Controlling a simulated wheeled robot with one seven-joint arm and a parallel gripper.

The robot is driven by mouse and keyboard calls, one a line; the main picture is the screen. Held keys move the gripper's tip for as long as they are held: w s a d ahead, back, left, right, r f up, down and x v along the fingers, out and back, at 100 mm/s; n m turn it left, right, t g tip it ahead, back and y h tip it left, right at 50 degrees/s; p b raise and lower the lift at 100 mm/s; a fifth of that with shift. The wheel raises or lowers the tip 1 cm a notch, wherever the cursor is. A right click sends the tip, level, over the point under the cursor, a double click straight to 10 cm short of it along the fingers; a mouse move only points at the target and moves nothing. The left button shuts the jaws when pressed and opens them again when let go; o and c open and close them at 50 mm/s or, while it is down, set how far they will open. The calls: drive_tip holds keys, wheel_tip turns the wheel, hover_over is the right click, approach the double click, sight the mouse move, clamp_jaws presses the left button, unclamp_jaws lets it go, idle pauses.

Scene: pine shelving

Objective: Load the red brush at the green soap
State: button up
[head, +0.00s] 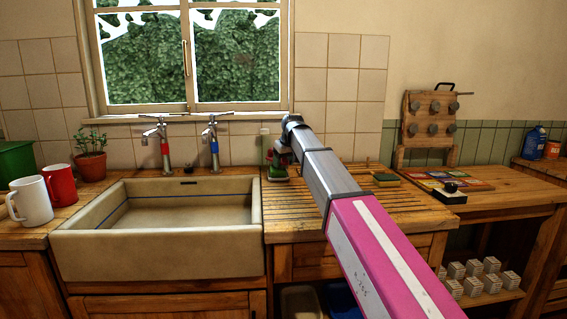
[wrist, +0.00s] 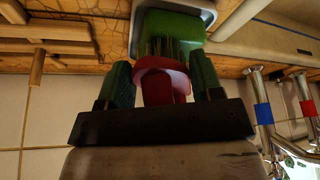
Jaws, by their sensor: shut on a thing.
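My gripper (wrist: 164,74) has green fingers and is shut on the red brush (wrist: 162,80), whose dark bristles point away from the palm. The green soap (wrist: 172,24) sits in a pale grey dish (wrist: 211,14) just beyond the bristles in the wrist view. The bristles overlap the soap's near face and look at or touching it; contact is not certain. In the head view my gripper (head: 279,154) is at the back left of the slatted wooden drainboard, right of the sink, and the brush and soap are small and partly hidden there.
The sink (head: 160,245) with two taps (head: 164,150) lies left of the drainboard (head: 300,222). A sponge (head: 385,179) lies on the drainboard's right side. Mugs (head: 31,200) and a potted plant (head: 90,150) stand left. The tiled wall is close behind.

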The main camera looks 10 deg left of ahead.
drive_tip(key=shift+r, duration=3.45)
